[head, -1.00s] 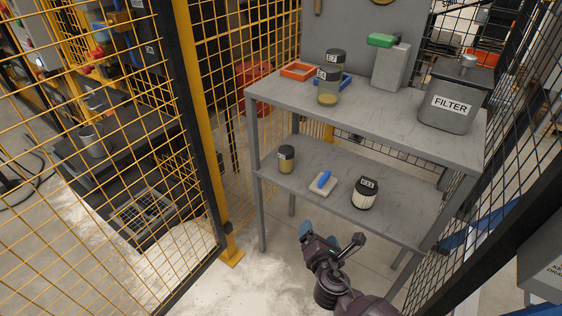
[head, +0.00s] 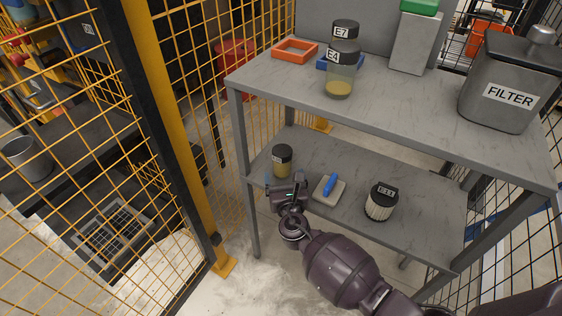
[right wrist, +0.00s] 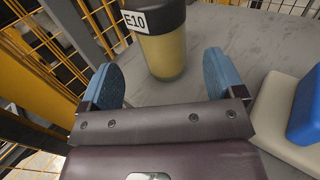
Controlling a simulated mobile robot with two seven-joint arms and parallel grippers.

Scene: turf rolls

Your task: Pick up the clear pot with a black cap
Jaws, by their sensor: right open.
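A clear pot with a black cap and an E10 label (right wrist: 163,48) stands upright at the left end of the lower shelf; it shows in the head view too (head: 282,164). My right gripper (right wrist: 160,62) is open and empty; in the head view (head: 286,182) it is just in front of this pot. In the right wrist view its blue fingers point at the pot, one to each side. Another clear pot with a black cap, labelled E4 (head: 339,82), stands on the upper shelf. A black cap labelled E7 (head: 344,31) shows above it; I cannot tell whether stacked or behind. My left gripper is out of view.
A blue-handled block (head: 329,188) and a black-capped ribbed cylinder (head: 381,203) sit to the right on the lower shelf (head: 430,222). The upper shelf (head: 400,110) overhangs, holding an orange tray (head: 295,49) and a grey FILTER bin (head: 505,95). Yellow mesh fencing (head: 180,130) stands left.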

